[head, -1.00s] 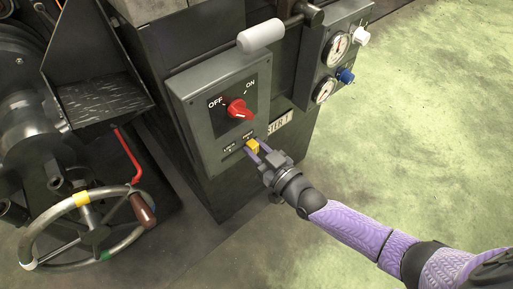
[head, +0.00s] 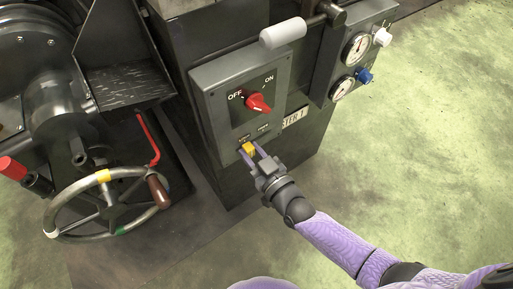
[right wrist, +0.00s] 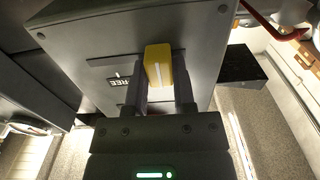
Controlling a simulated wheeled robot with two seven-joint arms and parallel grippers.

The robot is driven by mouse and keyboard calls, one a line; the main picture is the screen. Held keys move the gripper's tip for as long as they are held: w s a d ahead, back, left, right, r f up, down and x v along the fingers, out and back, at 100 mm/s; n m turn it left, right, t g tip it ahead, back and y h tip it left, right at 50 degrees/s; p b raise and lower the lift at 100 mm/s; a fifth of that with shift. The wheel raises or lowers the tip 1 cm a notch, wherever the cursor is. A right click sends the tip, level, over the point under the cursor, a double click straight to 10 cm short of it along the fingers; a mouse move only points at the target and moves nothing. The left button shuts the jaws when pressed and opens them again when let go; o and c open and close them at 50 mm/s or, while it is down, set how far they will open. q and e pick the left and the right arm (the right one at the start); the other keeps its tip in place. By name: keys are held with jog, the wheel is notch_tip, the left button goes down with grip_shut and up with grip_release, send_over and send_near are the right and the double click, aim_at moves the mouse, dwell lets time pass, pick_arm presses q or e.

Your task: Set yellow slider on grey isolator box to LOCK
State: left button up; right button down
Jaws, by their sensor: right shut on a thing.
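The grey isolator box (head: 215,110) stands on the front of the dark machine. Its red rotary switch (head: 258,103) sits between OFF and ON marks. The yellow slider (head: 248,148) is low on the box, near the left of two small labels; that label is too small to read surely. In the right wrist view the slider (right wrist: 158,64) shows a white line, and the word FREE (right wrist: 125,81) is to its left. My right gripper (head: 255,154) is shut on the slider, one finger each side. The fingers partly hide the slot. My left gripper is out of view.
A handwheel (head: 105,202) with a brown knob and a red lever (head: 147,138) are at the left. A white-gripped handle (head: 283,33) juts out above the box. Gauges (head: 343,88) and knobs are at the right. The green floor at right is clear.

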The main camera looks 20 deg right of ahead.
jog(key=c, duration=0.8)
grip_release()
jog(key=shift+s+a+f, duration=0.1)
jog(key=shift+a, duration=0.1)
jog(key=shift+o, duration=1.1)
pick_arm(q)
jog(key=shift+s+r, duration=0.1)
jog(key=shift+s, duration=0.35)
pick_arm(e)
jog(key=shift+o, duration=0.7)
jog(key=shift+s, duration=0.1)
pick_arm(q)
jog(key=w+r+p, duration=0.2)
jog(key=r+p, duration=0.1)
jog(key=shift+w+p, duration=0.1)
jog(key=shift+p, duration=0.25)
pick_arm(e)
jog(key=v, duration=0.9)
jog(key=shift+s+d, duration=0.15)
jog(key=shift+s, duration=0.15)
